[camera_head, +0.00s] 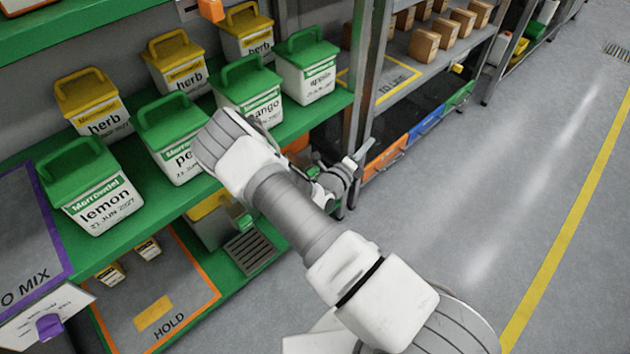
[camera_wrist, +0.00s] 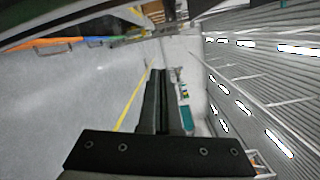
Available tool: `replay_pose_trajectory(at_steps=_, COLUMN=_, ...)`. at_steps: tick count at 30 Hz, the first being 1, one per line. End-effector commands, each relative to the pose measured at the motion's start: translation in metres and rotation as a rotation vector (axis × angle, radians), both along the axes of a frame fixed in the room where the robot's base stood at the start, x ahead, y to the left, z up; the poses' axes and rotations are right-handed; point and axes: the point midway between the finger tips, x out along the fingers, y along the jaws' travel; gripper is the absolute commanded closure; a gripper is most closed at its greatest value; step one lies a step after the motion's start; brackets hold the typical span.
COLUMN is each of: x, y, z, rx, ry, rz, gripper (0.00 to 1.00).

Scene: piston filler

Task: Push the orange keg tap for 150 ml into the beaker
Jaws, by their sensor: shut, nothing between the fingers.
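My gripper (camera_head: 362,153) is at the right end of the shelving in the head view, beside the shelf post and partly behind my own arm. In the wrist view my gripper's two dark fingers (camera_wrist: 158,75) lie close together with nothing between them. They point toward open floor and a far wall. A small orange piece (camera_head: 296,144) shows behind my forearm; I cannot tell whether it is the keg tap. I cannot make out a beaker.
Green-lidded tubs, including lemon (camera_head: 92,190), and yellow-lidded herb tubs (camera_head: 92,103) fill the green shelf above. An orange-edged HOLD mat (camera_head: 185,290) lies below. Small brown boxes (camera_head: 424,45) stand on the right rack. The grey floor (camera_head: 480,200) to the right is clear.

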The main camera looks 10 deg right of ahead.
Motion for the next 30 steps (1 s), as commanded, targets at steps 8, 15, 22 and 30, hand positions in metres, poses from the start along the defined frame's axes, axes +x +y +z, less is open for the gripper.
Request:
replay_pose_trajectory(at_steps=8, x=0.006, y=0.043, z=-0.139, rx=-0.415, ry=0.353, rz=0.404, gripper=1.00)
replay_pose_trajectory(at_steps=15, x=-0.008, y=0.060, z=-0.216, rx=-0.648, ry=0.536, rz=0.634, gripper=1.00)
replay_pose_trajectory(at_steps=22, x=-0.013, y=0.064, z=-0.233, rx=-0.705, ry=0.579, rz=0.691, gripper=1.00)
replay_pose_trajectory(at_steps=30, x=-0.013, y=0.064, z=-0.233, rx=-0.702, ry=0.579, rz=0.689, gripper=1.00)
